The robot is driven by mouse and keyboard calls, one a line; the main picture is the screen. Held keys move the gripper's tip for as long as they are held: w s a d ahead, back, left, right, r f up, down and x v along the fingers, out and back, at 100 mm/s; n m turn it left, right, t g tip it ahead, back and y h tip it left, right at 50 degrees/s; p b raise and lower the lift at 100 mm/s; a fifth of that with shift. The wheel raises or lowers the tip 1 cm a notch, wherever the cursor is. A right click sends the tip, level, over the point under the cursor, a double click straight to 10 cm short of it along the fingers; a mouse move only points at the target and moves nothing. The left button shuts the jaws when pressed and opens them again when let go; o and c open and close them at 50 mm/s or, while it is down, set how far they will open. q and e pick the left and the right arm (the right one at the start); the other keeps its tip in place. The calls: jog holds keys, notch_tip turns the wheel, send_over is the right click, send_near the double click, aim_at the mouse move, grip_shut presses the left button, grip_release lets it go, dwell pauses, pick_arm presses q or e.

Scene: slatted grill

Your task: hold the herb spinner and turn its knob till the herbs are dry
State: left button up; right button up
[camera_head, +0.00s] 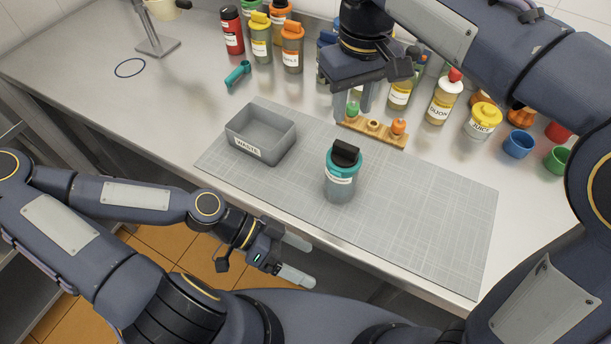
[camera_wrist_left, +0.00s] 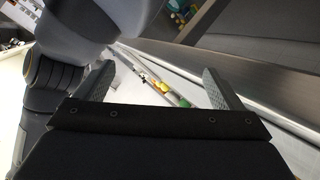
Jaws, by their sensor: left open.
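The herb spinner (camera_head: 340,188) stands upright on the grey gridded mat. It has a clear grey body with a white label, a teal lid and a black knob (camera_head: 345,153) on top. My left gripper (camera_head: 299,259) is open and empty, low in front of the counter's front edge and apart from the spinner. Its two spread fingers also show in the left wrist view (camera_wrist_left: 160,88). My right gripper (camera_head: 353,103) is behind and above the spinner, pointing down, with its fingers apart and nothing seen between them.
A grey labelled bin (camera_head: 262,136) sits left of the spinner on the mat (camera_head: 430,220). A small wooden rack (camera_head: 375,134) stands behind it, near my right gripper. Several bottles, including a mustard-coloured one (camera_head: 442,103), and cups line the back. The mat's right part is clear.

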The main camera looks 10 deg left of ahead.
pick_arm(q)
jog(key=w+d+r+t+h, duration=0.1)
jog(key=w+r+t+h, duration=0.2)
jog(key=w+r+t, duration=0.15)
jog(key=t, duration=0.7)
send_near(327, 171)
jog(key=x, duration=0.5)
jog(key=shift+s+d+r, duration=0.1)
jog(key=shift+s+d, duration=0.05)
jog(key=shift+d, duration=0.15)
jog(key=x, duration=0.7)
jog(key=shift+w+d, duration=0.15)
jog(key=shift+w, duration=0.2)
jog(key=c, duration=1.2)
jog(key=o, duration=1.2)
